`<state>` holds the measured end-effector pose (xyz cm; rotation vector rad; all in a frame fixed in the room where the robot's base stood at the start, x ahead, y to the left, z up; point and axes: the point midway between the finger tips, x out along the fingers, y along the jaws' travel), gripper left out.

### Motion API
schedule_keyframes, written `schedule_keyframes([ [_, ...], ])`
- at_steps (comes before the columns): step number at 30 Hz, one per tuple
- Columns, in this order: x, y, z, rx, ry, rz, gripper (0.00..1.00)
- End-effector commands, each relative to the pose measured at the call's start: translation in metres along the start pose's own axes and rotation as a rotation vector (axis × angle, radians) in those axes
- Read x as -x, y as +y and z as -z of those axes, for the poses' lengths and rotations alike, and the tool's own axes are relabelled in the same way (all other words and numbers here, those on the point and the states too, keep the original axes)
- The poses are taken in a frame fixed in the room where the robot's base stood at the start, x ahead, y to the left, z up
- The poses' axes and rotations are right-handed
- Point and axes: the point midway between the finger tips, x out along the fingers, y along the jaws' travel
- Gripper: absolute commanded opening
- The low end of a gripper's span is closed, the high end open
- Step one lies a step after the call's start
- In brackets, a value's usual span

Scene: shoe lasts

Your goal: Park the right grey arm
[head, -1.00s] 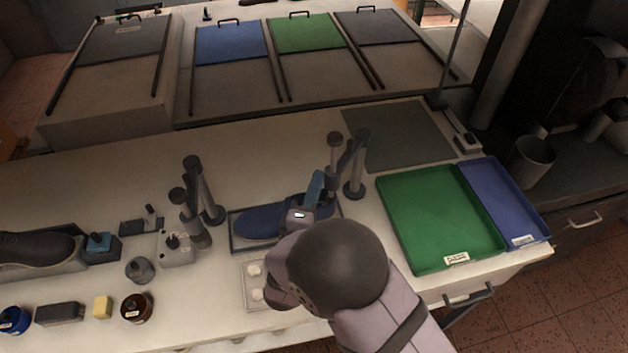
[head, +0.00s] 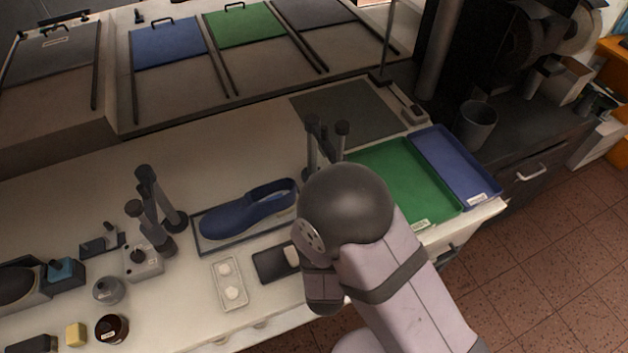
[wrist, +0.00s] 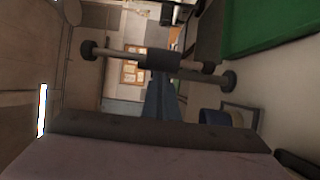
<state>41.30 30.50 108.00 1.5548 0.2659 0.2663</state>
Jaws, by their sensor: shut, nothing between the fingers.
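The right grey arm (head: 325,140) shows two upright posts joined near the top, just behind my round grey joint in the head view. Its swinging end lies right of its standing post, clear of the blue shoe (head: 240,215). Its lower part is hidden. In the wrist view, the grey arm (wrist: 150,60) lies across the upper middle. My gripper (wrist: 163,95) shows there as shut blue fingers reaching up to the arm's bar; I cannot tell whether they touch. In the head view the fingers are hidden behind my joint. The left grey arm (head: 155,210) stands left of the shoe.
A green tray (head: 415,219) and a blue tray (head: 480,192) lie right of the grey arm. A flat grey mat (head: 350,112) lies behind it. A dark pad (head: 272,265) and a small white tray (head: 231,300) lie in front of the shoe.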

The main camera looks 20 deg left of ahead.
Motion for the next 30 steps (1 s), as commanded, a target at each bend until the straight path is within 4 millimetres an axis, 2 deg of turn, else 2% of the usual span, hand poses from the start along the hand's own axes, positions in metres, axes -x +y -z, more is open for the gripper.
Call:
schedule_keyframes([
  [1,-0.003,0.0,-0.014,0.003,-0.029,-0.001,0.0],
  [7,-0.005,0.001,-0.025,0.004,-0.035,-0.002,0.0],
  [25,-0.007,0.003,-0.026,0.004,-0.032,-0.006,0.0],
  [30,-0.007,0.011,-0.024,0.001,-0.03,-0.011,0.0],
])
